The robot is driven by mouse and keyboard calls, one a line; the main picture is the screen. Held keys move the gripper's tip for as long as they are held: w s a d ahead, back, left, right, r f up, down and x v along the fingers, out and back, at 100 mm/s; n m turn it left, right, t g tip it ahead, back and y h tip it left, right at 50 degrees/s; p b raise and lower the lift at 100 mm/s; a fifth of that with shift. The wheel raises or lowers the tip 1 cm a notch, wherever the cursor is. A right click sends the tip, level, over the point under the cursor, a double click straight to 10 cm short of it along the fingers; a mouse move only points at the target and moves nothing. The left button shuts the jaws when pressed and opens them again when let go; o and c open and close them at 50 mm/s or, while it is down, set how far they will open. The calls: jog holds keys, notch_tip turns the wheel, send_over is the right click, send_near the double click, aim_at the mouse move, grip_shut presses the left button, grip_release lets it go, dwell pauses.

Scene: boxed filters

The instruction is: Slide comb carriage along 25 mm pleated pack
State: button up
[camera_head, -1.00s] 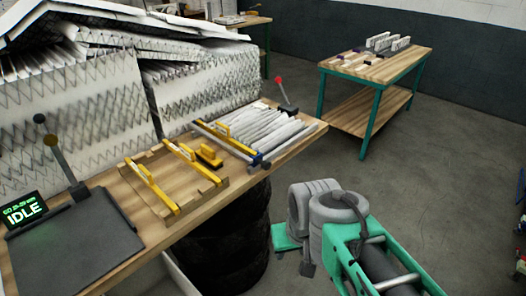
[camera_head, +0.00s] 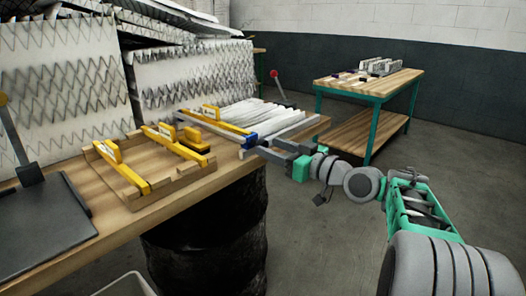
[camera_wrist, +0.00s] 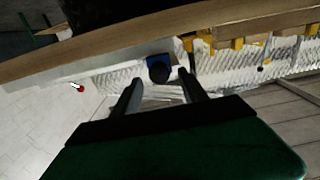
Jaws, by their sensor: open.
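The comb carriage is a yellow bar (camera_head: 217,124) with a blue end block (camera_head: 250,141), lying across the left end of the white pleated pack (camera_head: 272,116) on the bench. My gripper (camera_head: 264,152) is at the front bench edge, close beside the blue block. In the wrist view, my gripper (camera_wrist: 159,78) is open, with its two dark fingers spread either side of a dark round knob (camera_wrist: 159,73) on the blue block (camera_wrist: 158,60). I cannot tell whether the fingers touch the knob.
A wooden frame (camera_head: 165,187) with yellow combs lies left of the pack. A dark panel (camera_head: 42,214) is further left. Tall pleated stacks (camera_head: 195,75) stand behind. A black drum (camera_head: 212,238) is below the bench. A second table (camera_head: 365,84) stands behind, with open floor between.

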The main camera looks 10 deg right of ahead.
aim_at(265, 145)
jog(key=x, duration=0.4)
grip_shut()
dwell(0.4)
dwell(1.0)
